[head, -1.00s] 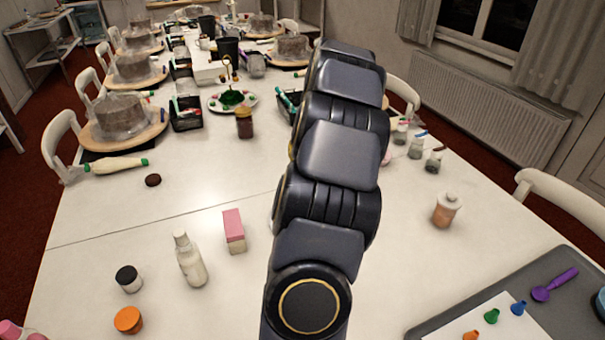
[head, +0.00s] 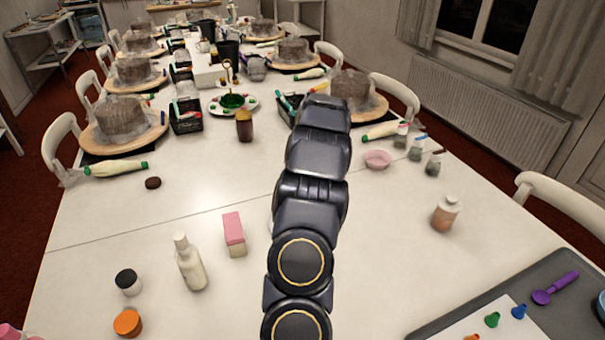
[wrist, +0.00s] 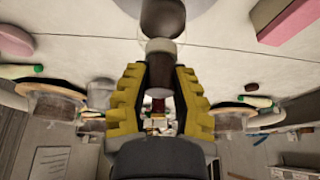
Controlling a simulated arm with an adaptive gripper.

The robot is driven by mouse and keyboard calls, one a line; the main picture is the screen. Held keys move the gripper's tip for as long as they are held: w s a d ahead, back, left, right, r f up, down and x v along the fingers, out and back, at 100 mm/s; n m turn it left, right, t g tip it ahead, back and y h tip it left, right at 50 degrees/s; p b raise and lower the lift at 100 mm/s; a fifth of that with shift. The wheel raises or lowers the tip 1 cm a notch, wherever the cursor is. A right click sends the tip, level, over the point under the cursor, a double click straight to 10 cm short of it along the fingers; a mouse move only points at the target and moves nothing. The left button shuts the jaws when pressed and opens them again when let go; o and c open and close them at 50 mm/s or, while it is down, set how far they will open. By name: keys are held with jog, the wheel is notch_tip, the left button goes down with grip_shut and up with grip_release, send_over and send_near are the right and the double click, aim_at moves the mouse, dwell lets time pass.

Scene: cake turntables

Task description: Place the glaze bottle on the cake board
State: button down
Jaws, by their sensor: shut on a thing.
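My gripper (wrist: 158,72) shows in the wrist view with yellow ridged fingers shut on a small dark brown bottle with a pale band (wrist: 163,48). I take this for the glaze bottle. A pale grey round surface (wrist: 205,12) shows at the top edge of the wrist view, close to the bottle. It may be the cake board, and I cannot tell whether the bottle touches it. In the head view my own arm hides the gripper, the held bottle and most of that surface.
In the head view a white bottle (head: 190,265) and a pink-topped box (head: 234,235) stand left of my arm. A peach jar (head: 445,214) and a pink bowl (head: 377,159) are to the right. A brown bottle (head: 244,127) stands further back. The table right of my arm has free room.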

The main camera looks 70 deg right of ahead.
jog(key=c, duration=1)
grip_release()
jog(key=shift+f, duration=0.1)
jog(key=v, duration=1.2)
